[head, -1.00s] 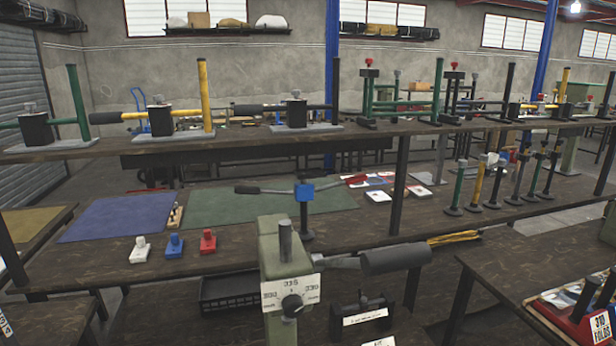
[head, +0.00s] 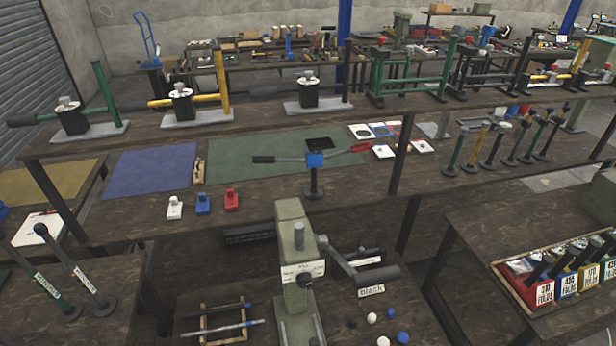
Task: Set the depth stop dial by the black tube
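The depth stop dial (head: 304,280) is a dark round knob on a white scale plate (head: 290,272) on the front of a green press (head: 292,235) at the lower middle. The plate's markings are too small to read here. The press lever with a dark grip (head: 372,276) extends right. A small label reading "black" (head: 371,291) shows just below that grip. A black upright tube (head: 347,70) stands at the end of a fixture on the raised shelf. Other black uprights also stand there, so I cannot tell which tube is meant. Neither gripper is in view.
A tray of labelled boxes (head: 500,267) is at right. A wooden frame (head: 222,322) and several balls (head: 372,318) lie near the press.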

